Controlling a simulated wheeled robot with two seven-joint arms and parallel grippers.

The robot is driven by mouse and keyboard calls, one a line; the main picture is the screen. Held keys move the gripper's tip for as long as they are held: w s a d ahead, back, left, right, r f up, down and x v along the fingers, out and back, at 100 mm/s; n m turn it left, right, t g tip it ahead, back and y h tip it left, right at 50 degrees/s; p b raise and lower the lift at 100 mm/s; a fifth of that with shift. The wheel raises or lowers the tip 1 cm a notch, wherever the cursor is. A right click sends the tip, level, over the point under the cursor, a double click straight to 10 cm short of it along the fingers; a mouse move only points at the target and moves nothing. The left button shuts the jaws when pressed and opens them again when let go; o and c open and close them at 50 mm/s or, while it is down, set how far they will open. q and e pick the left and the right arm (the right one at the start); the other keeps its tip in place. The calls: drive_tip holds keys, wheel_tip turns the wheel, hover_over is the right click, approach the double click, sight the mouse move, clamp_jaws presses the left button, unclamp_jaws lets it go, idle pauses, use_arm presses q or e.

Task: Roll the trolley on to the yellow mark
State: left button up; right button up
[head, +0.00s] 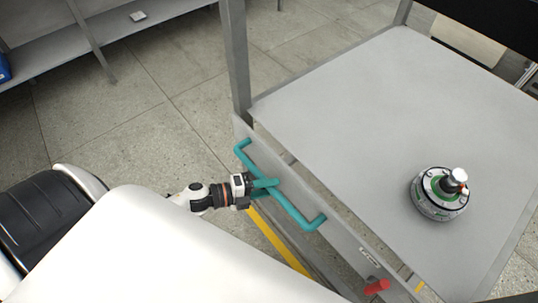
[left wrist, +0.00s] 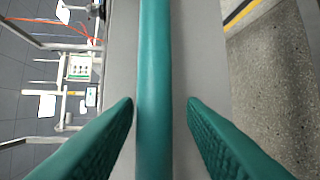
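The grey trolley (head: 345,100) fills the right of the head view. Its teal bar handle (head: 288,198) is fixed on its near side and runs through the middle of the left wrist view (left wrist: 154,80). My left gripper (head: 264,184) is at the handle. In the wrist view its teal fingers (left wrist: 161,104) stand on either side of the bar, with a gap visible on the right, so it is open around it. A yellow line (head: 278,243) lies on the floor below the handle, partly hidden by the trolley. My right gripper is not in view.
A round hub motor (head: 440,194) stands on the trolley's top. A red knob (head: 376,287) sticks out from its near side. Grey shelving (head: 130,40) stands at the back left. The tiled floor (head: 120,130) between is clear.

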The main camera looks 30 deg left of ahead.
use_arm(q)
drive_tip(key=shift+a, duration=0.1)
drive_tip(key=v, duration=0.7)
drive_tip(key=shift+s, duration=0.2)
drive_tip(key=shift+a, duration=0.1)
idle(0.3)
